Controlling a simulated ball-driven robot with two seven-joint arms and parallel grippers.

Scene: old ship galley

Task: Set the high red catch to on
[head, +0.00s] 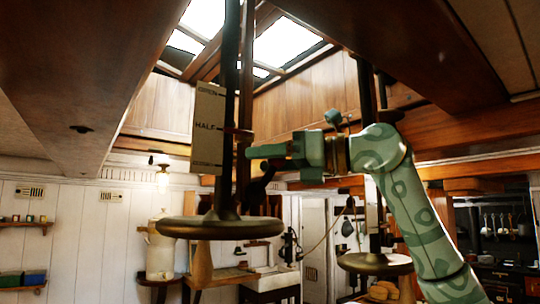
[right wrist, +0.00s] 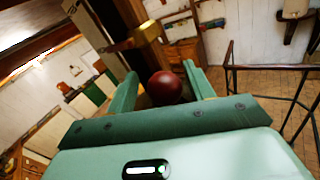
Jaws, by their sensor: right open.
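A dark red ball knob (right wrist: 163,87), which looks like the red catch's handle, shows between the two green fingers of my open right gripper (right wrist: 160,76) in the right wrist view. I cannot tell whether the fingers touch it. A brass block (right wrist: 148,32) on a wooden post is just beyond it. In the head view my right gripper (head: 250,153) reaches left to the dark upright post (head: 230,80). A small reddish piece (head: 238,131) sits on that post above the fingers. The catch's setting cannot be read. My left gripper is not in view.
A round dark disc (head: 220,228) surrounds the post's lower part. Another disc (head: 375,263) stands right. Ceiling beams (head: 100,60) hang close above. The wrist view shows a dark railing (right wrist: 275,68).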

